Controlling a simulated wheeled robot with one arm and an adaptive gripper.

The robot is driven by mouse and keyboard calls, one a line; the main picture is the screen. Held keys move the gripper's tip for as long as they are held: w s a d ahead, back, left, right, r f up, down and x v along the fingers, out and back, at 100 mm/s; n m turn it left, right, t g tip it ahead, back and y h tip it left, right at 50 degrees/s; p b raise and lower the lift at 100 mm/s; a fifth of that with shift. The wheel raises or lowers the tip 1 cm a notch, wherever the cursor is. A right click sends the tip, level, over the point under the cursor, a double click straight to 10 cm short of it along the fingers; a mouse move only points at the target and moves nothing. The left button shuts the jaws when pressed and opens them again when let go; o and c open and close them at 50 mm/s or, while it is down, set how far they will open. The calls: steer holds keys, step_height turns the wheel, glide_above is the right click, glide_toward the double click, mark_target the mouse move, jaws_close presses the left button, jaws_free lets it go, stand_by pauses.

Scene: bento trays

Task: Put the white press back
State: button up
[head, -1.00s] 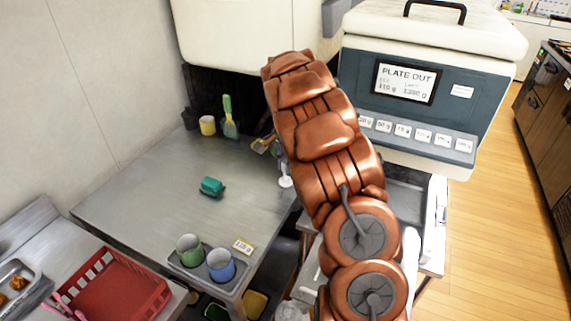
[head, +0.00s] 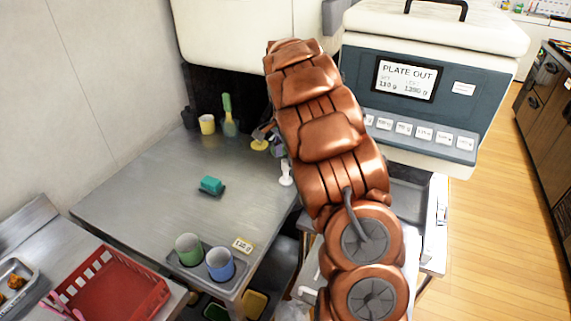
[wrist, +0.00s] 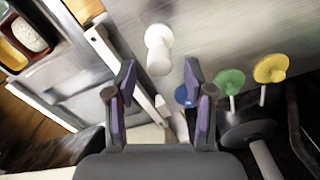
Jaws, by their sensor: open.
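The white press (head: 286,174) stands upright on the steel table near its right edge, beside my arm. In the wrist view the white press (wrist: 158,50) is ahead of the fingertips, roughly centred between them and apart from both. My gripper (wrist: 160,78) is open and empty, with purple-lined fingers. In the head view it is mostly hidden behind my copper arm. A blue press (wrist: 186,96), a green press (wrist: 229,82) and a yellow press (wrist: 270,69) are to the right in the wrist view. The yellow press (head: 259,144) also shows in the head view.
A teal block (head: 211,186) lies mid-table. A green cup (head: 189,250) and a blue cup (head: 221,264) stand at the front edge. A yellow cup (head: 207,124) and a green-handled brush (head: 229,116) are at the back. The large machine (head: 430,65) stands right of my arm.

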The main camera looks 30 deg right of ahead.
step_height(320, 180, up, 9)
steer(key=b, duration=0.1)
steer(key=shift+f, duration=0.2)
steer(key=shift+s, duration=0.1)
steer(key=s+a+r+n, duration=0.2)
steer(key=s+a+n, duration=0.2)
steer(key=s+a, duration=0.5)
steer(key=s+a+f+n, duration=0.2)
steer(key=s+a+n, duration=0.2)
steer(key=s, duration=0.5)
steer(key=s+a+f+n+g, duration=0.1)
steer(key=s+a+f+n, duration=0.2)
steer(key=s+a, duration=0.3)
steer(key=s+a+f+n, duration=0.2)
steer(key=s+a+n, duration=0.2)
steer(key=s, duration=0.9)
steer(key=shift+s+a+f+n+g, duration=0.35)
steer(key=shift+s+a+n+g, duration=0.05)
steer(key=shift+n, duration=0.2)
step_height(320, 180, up, 3)
steer(key=p, duration=0.2)
steer(key=shift+p, duration=0.3)
